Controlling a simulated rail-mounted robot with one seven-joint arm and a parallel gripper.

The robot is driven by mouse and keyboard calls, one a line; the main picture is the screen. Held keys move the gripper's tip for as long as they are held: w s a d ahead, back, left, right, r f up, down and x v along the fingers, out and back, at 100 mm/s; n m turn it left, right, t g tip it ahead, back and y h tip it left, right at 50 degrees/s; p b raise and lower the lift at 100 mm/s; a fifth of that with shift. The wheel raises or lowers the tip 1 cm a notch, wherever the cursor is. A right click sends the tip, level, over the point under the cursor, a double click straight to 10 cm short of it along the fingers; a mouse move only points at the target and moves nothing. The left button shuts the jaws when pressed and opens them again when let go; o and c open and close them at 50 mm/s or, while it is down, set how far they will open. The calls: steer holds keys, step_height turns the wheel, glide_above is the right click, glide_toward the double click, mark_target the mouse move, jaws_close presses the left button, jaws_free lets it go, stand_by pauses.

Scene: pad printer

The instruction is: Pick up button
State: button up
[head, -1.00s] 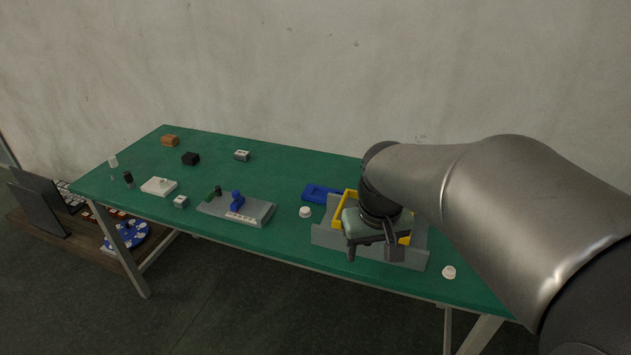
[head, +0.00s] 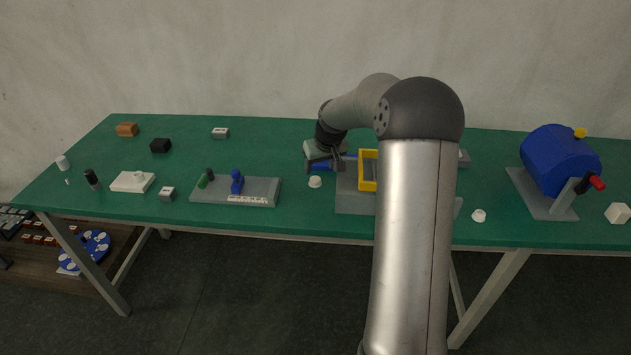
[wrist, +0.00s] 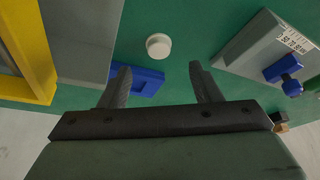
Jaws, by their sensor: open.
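A small white round piece, which looks like the button (head: 315,182), sits on the green table left of the grey fixture. It also shows in the wrist view (wrist: 158,45), just beyond the fingertips and roughly centred between them. My gripper (head: 326,165) is open and empty, above the table near a blue tray (head: 321,167). In the wrist view its two fingers (wrist: 159,75) are spread, with part of the blue tray below and between them. A second similar white round piece (head: 479,215) lies near the front edge, to the right of my arm.
The grey fixture with a yellow frame (head: 368,183) stands right of the button, partly hidden by my arm. A grey base with blue and green parts (head: 262,190) is on the left. A blue drum machine (head: 560,155) stands far right.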

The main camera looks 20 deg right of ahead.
mark_target(316, 180)
steer(key=p+x, duration=0.1)
steer(key=x, duration=0.6)
steer(key=shift+w+d+f, duration=0.1)
steer(key=shift+w+f, duration=0.1)
steer(key=shift+f, duration=0.2)
steer(key=c, duration=1.1)
